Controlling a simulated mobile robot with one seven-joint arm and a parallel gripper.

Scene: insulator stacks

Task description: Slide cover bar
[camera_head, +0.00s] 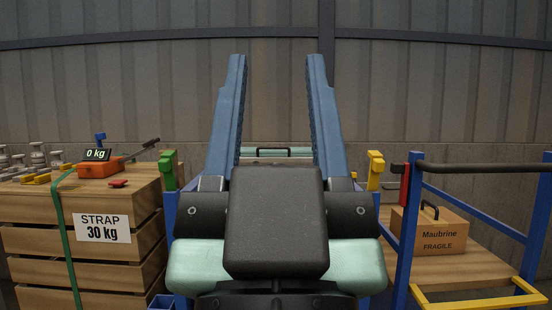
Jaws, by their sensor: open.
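My gripper (277,62) is open and empty, its two long blue fingers pointing up and wide apart in the middle of the view. Between and beyond the fingers, a pale green bar (247,152) with a dark handle (274,151) lies level across the far side; it looks like the cover bar. The fingers hide its ends, and my gripper's body hides most of what is below it. A green upright piece (168,171) stands left of the fingers and a yellow one (375,170) right of them. I cannot tell whether either touches the bar.
At left, a wooden crate (130,255) marked "STRAP 30 kg" bears an orange tensioner (99,169) reading "0 kg", a small red piece (118,183) and several insulators (37,155). A corrugated wall closes the back.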

